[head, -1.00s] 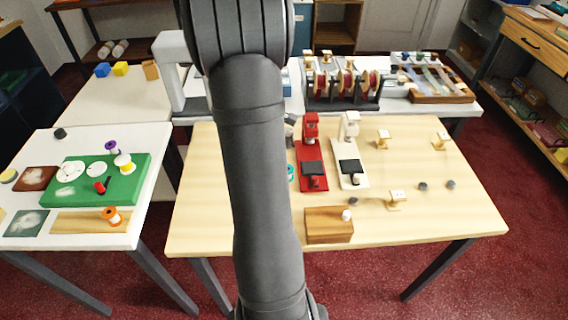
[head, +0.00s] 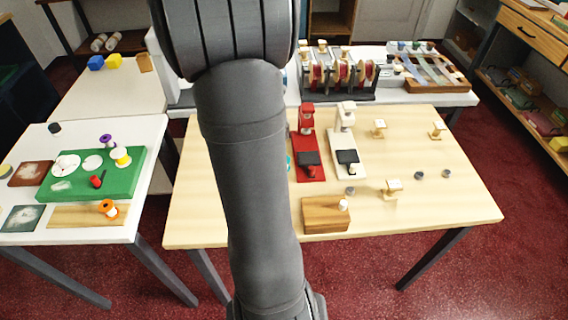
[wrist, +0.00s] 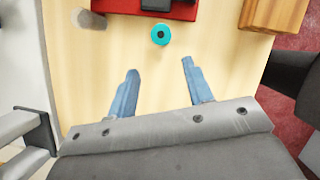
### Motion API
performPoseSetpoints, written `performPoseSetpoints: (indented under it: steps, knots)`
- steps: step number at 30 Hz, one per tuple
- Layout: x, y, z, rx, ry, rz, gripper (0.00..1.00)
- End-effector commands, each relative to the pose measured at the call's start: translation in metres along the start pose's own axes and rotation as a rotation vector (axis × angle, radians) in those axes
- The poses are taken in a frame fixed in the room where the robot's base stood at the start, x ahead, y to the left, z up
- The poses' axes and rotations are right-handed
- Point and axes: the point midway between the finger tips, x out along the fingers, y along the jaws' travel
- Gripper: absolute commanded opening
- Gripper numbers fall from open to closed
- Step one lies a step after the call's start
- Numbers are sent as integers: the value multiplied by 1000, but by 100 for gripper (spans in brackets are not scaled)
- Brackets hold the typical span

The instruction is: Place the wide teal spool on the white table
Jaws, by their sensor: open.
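The teal spool (wrist: 160,35) is seen end-on in the wrist view, with a dark hole at its centre. It stands on the wooden table just beyond my fingertips, roughly in line with the gap between them. My gripper (wrist: 160,69) is open and empty, and its blue fingers do not touch the spool. In the head view only a sliver of the teal spool (head: 289,161) shows beside my arm, which hides the gripper. The white table (head: 85,127) stands at the left.
A red device (head: 309,172) and a white device (head: 346,172) stand on the wooden table (head: 440,165), with a wooden block (head: 318,216) in front. The white table carries a green mat (head: 125,187), an orange spool (head: 108,208) and other spools. Its right edge strip is clear.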

Motion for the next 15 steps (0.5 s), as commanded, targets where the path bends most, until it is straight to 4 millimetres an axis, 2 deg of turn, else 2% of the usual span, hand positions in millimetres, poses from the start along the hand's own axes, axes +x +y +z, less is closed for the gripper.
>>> performPoseSetpoints:
  steps: [3,5,8,15]
  knots:
    - [-14,-4,0,-78,-2,35,47]
    - [-12,-5,0,-97,-2,39,47]
    - [1,-5,-1,-104,-1,37,47]
    - [52,-3,-1,-102,-2,36,47]
